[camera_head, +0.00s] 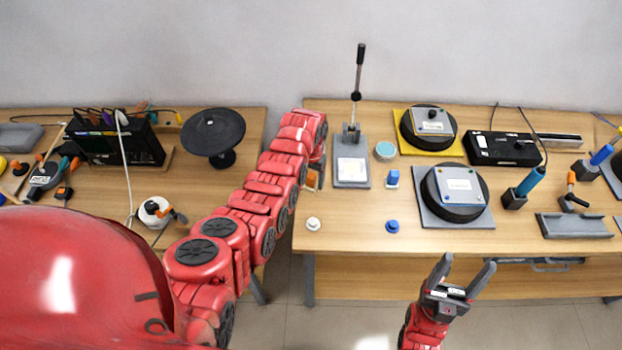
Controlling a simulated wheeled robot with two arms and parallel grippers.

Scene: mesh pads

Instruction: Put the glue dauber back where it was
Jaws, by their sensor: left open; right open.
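I cannot tell for sure which thing is the glue dauber. A blue-handled tool (531,180) stands tilted in a small dark holder (514,199) on the right table. An orange-handled tool (571,183) rests in a dark block (573,202) to its right. My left gripper (317,176) is at the left edge of the right table, mostly hidden by my arm, and is open. A small orange-brown thing (311,181) shows beside it, partly hidden. My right gripper (465,268) is open and empty, in front of the table's front edge.
Two black round discs with grey plates (460,189) (432,122) stand on the right table. A lever press (352,172), a blue-white block (392,178), a white knob (313,224) and a blue knob (392,227) are nearby. The front strip is mostly clear.

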